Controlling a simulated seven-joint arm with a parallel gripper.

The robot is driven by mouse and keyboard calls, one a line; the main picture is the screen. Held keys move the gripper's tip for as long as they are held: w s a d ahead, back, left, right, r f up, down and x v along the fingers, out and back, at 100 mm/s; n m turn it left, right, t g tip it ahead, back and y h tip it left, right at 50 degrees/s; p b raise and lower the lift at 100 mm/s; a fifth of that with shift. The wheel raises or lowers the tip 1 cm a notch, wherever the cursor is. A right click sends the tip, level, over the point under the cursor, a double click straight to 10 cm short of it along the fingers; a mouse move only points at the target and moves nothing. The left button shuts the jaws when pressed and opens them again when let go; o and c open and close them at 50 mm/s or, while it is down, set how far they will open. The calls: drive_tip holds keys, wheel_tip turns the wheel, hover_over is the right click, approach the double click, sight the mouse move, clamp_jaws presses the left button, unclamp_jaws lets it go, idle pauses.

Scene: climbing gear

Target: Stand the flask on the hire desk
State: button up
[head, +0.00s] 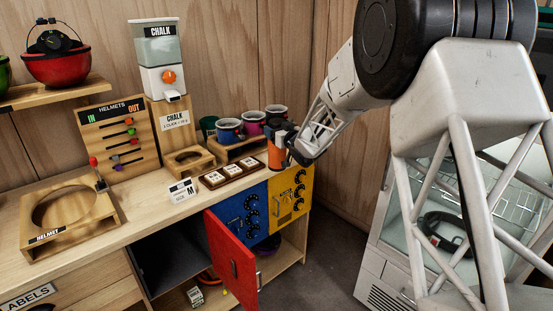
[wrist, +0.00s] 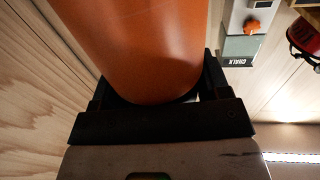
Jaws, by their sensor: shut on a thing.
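The flask (head: 276,154) is an orange cylinder with a dark top. It looks upright at the right end of the wooden hire desk (head: 150,207), near the back wall. I cannot tell whether its base touches the desk top or hangs just above it. My gripper (head: 283,143) reaches in from the right and is shut on the flask. In the wrist view the flask's smooth orange side (wrist: 135,45) fills the space between the black fingers (wrist: 155,92). Part of the flask is hidden by my gripper in the head view.
Several mugs (head: 229,130) on a wooden stand are close behind and left of the flask. A tray with white cards (head: 220,174) lies left of it. A red door (head: 231,262) hangs open below the desk front. A chalk dispenser (head: 160,62) stands further left.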

drive_tip(key=shift+w+d+r, duration=0.15)
drive_tip(key=shift+w+d, duration=0.25)
drive_tip(key=shift+d, duration=0.15)
drive_tip(key=shift+w+d+r, duration=0.15)
drive_tip(key=shift+w+d, duration=0.25)
drive_tip(key=shift+d, duration=0.15)
drive_tip(key=w+a, duration=0.1)
drive_tip(key=w, duration=0.6)
drive_tip(key=w+a+f, duration=0.1)
drive_tip(key=w+a, duration=0.1)
drive_tip(key=w, duration=0.5)
drive_tip(key=shift+w+a+f, duration=0.2)
drive_tip(key=shift+w+a, duration=0.05)
drive_tip(key=shift+w, duration=0.1)
drive_tip(key=shift+w+f, duration=0.2)
drive_tip(key=shift+f, duration=0.7)
drive_tip(key=shift+w+f, duration=0.2)
drive_tip(key=shift+f, duration=0.7)
drive_tip(key=shift+a+f, duration=0.1)
drive_tip(key=shift+f, duration=0.05)
drive_tip(key=o, duration=1.5)
drive_tip(key=shift+c, duration=0.2)
